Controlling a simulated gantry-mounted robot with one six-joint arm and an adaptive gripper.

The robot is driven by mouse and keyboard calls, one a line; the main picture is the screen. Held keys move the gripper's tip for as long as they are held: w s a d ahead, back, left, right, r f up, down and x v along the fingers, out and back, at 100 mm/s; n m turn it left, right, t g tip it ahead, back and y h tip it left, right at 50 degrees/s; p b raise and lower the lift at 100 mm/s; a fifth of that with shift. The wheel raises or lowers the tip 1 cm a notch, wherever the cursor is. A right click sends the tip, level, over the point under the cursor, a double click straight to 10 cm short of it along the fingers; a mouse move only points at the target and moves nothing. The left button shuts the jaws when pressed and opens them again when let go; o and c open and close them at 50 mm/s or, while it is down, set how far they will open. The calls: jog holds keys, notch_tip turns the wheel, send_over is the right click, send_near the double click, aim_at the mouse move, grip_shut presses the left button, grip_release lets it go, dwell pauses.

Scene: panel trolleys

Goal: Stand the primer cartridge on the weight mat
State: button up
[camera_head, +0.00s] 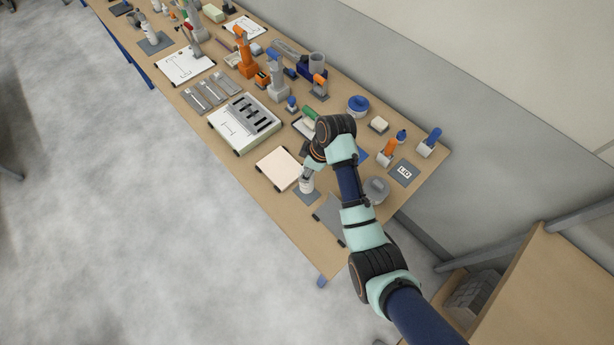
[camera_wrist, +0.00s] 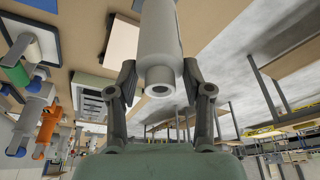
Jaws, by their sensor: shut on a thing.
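The primer cartridge (camera_head: 307,186) is a pale white-grey cylinder near the front edge of the bench, below my gripper. In the wrist view the cartridge (camera_wrist: 160,35) runs up out of the frame, with its narrow round nozzle end towards me. My gripper (camera_wrist: 160,72) has a finger on each side of it and is shut on it. In the head view my gripper (camera_head: 308,175) is partly hidden by my arm. A small dark grey mat (camera_head: 312,200), apparently the weight mat, shows around the cartridge's foot. I cannot tell whether the cartridge touches it.
A pale panel (camera_head: 279,168) lies just left of the cartridge, and a grey plate (camera_head: 329,222) lies to its right, near the front edge. A grey container (camera_head: 376,189) and a mat marked LID (camera_head: 404,173) are farther right. Tools crowd the bench's back side.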

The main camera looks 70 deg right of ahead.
jog(key=shift+f, duration=2.1)
jog(key=shift+f+b, duration=0.1)
jog(key=shift+b, duration=0.2)
jog(key=o, duration=1.4)
jog(key=p+v, duration=0.1)
jog(key=v, duration=1.1)
jog(key=shift+p, duration=0.3)
